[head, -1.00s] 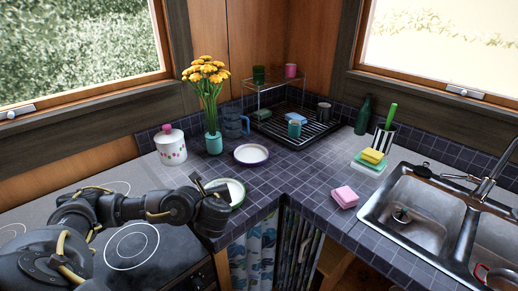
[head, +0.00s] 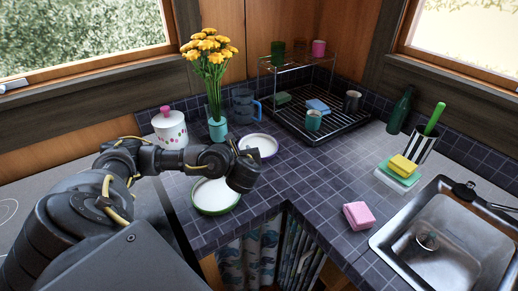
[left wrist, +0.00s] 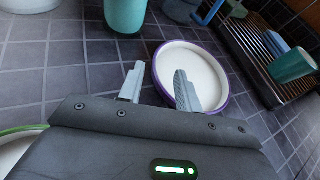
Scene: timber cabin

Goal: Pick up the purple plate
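The purple plate (head: 262,142) is white inside with a purple rim and lies on the dark tiled counter, partly hidden behind my left gripper (head: 240,152). In the left wrist view the purple plate (left wrist: 203,68) lies just beyond the fingers. My left gripper (left wrist: 159,76) is open with nothing between its fingers. Its right finger overlaps the plate's near left part in the picture, and its left finger is outside the rim. I cannot tell whether it touches the plate. My right gripper is not in view.
A green-rimmed plate (head: 214,197) lies below my left gripper in the head view. A dish rack (head: 305,125) is behind to the right, and a pink sponge (head: 358,215) lies near the sink.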

